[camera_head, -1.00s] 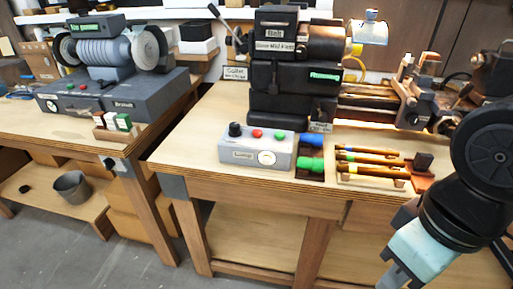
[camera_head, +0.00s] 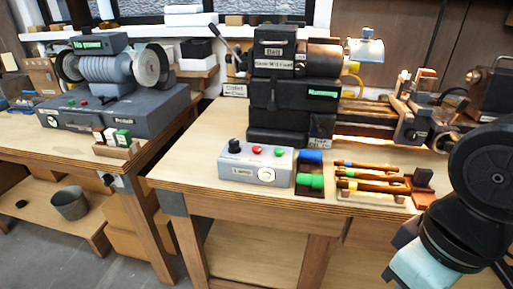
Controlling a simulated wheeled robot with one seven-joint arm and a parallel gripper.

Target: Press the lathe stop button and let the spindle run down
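The grey control box (camera_head: 249,166) sits near the front edge of the lathe bench. On its top are a black knob (camera_head: 234,146), a red button (camera_head: 256,149) and a green button (camera_head: 279,152); a round white dial (camera_head: 266,173) is on its front. The dark lathe headstock (camera_head: 289,88) stands behind it, with a lit green sign (camera_head: 323,94) that seems to read "Running". Whether the spindle turns cannot be made out. My gripper (camera_head: 408,282) is at the lower right, in front of the bench and well away from the box; its fingertips are cut off by the frame.
A rack of rod-like tools (camera_head: 370,180) and a tray of blue and green pieces (camera_head: 310,170) stand right of the box. A second bench at left holds a grinder (camera_head: 108,68) with a "No power" sign. A bucket (camera_head: 70,203) is on its shelf.

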